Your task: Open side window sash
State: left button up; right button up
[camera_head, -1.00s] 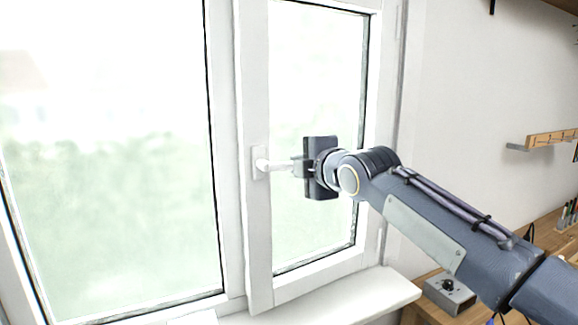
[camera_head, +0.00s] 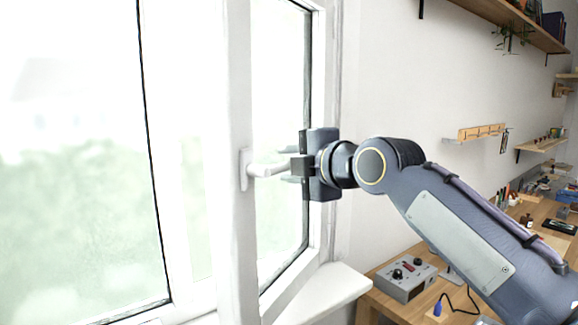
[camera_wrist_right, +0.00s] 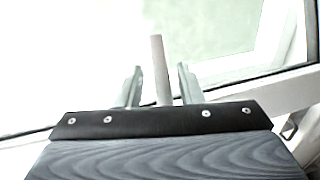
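The side window sash (camera_head: 232,235) is white-framed and stands ajar. Its handle side is swung inward, with a strip of outdoors showing between it and the fixed frame. Its white handle (camera_head: 265,170) points sideways to the right, toward my gripper. My right gripper (camera_head: 289,167) is at the handle's free end, with its fingers on either side of the lever. In the right wrist view, the lever (camera_wrist_right: 160,70) stands between the two spread fingers, with a gap on each side. My left gripper is not in view.
A white sill (camera_head: 325,290) lies below the sash. A wooden desk (camera_head: 385,310) at the lower right carries a grey control box (camera_head: 405,279). Shelves (camera_head: 525,28) line the wall at right. The large fixed pane (camera_head: 75,180) fills the left.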

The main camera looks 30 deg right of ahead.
jog(key=shift+a+f, duration=0.1)
jog(key=s+r+b, duration=0.1)
jog(key=s, duration=0.6)
jog(key=shift+s+d+r, duration=0.2)
jog(key=shift+s+r, duration=0.1)
jog(key=shift+c, duration=0.2)
